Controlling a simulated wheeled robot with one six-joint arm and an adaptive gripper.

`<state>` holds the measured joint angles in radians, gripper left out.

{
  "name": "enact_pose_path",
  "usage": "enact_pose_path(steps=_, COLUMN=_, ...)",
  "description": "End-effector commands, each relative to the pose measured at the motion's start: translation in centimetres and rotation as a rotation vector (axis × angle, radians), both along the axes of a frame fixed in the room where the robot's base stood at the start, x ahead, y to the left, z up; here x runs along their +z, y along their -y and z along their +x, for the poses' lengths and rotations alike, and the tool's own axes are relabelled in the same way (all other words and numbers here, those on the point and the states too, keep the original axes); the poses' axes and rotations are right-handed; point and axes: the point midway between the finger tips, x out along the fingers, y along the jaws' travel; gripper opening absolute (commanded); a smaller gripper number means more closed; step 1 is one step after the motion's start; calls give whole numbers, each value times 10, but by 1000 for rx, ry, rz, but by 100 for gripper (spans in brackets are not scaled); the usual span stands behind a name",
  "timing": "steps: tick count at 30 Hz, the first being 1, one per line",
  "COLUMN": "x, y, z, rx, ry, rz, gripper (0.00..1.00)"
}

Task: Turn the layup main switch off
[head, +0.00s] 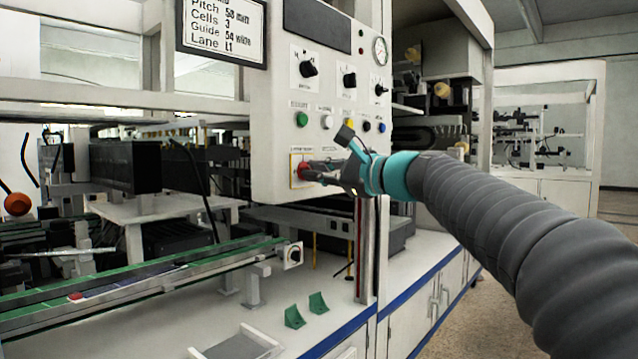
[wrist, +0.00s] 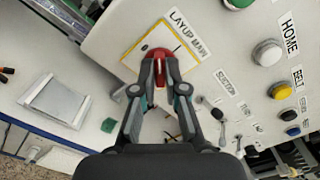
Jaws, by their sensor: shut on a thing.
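The layup main switch (wrist: 156,52) is a red rotary handle on a yellow-edged plate. Its label "LAYUP MAIN" sits beside it in the wrist view. In the head view the red switch (head: 303,170) is at the lower left of the white control panel (head: 270,110). My gripper (wrist: 160,72) has its two fingers closed on the red handle, which shows between and beyond the fingertips. In the head view my gripper (head: 318,170) reaches the switch from the right. The fingers partly hide the handle, and I cannot read its position marks.
Black knobs (head: 308,69), a green button (head: 302,119) and a white button (head: 327,122) sit above the switch. Below the panel are a green-edged conveyor (head: 150,272), green brackets (head: 294,317) and a grey tray (head: 240,342) on the white bench.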

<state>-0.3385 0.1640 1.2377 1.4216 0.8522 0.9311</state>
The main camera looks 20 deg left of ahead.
Motion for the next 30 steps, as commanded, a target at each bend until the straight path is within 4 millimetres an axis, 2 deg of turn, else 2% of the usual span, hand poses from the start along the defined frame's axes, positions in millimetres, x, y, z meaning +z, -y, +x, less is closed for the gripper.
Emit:
enact_pose_path(steps=18, x=-4, y=-1, z=-1, rx=3, ry=497, rz=-207, gripper=0)
enact_pose_path(steps=30, x=-3, y=-1, z=-1, rx=5, ry=648, rz=-270, gripper=0)
